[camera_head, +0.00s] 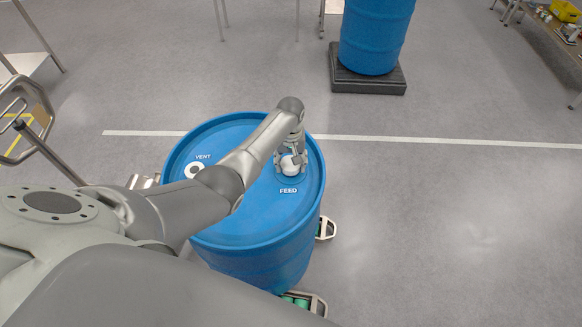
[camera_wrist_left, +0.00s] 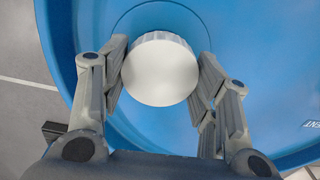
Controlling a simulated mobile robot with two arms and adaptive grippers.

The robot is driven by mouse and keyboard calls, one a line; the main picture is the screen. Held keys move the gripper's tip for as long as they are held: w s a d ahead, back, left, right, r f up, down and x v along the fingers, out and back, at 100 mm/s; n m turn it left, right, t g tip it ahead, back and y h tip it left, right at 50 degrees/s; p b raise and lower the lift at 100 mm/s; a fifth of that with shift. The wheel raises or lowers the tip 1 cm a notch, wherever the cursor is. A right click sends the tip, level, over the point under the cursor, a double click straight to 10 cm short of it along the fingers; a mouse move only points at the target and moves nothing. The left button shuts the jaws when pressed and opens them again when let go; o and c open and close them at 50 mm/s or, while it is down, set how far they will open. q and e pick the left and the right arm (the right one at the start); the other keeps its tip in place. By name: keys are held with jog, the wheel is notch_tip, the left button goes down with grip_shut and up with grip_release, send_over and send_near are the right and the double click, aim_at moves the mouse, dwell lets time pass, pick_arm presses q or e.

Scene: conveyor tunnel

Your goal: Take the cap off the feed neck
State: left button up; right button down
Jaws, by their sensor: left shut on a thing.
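A blue drum (camera_head: 262,228) stands in front of me with VENT and FEED printed on its lid. The white feed cap (camera_head: 290,165) is at the FEED mark on the right side of the lid. My left gripper (camera_head: 292,160) reaches down over it and is shut on it. In the left wrist view the round white cap (camera_wrist_left: 160,70) sits between the two fingers of my left gripper (camera_wrist_left: 160,82). The feed neck under the cap is hidden. I cannot tell whether the cap is seated or lifted. My right gripper is not in view.
Another blue drum (camera_head: 374,38) stands on a dark pallet (camera_head: 368,83) at the back. A cart handle (camera_head: 25,120) is at the left. The floor to the right is clear.

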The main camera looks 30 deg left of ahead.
aim_at(291, 163)
pick_arm(q)
jog(key=shift+r, duration=0.65)
jog(key=shift+r, duration=0.1)
jog(key=shift+r, duration=2.5)
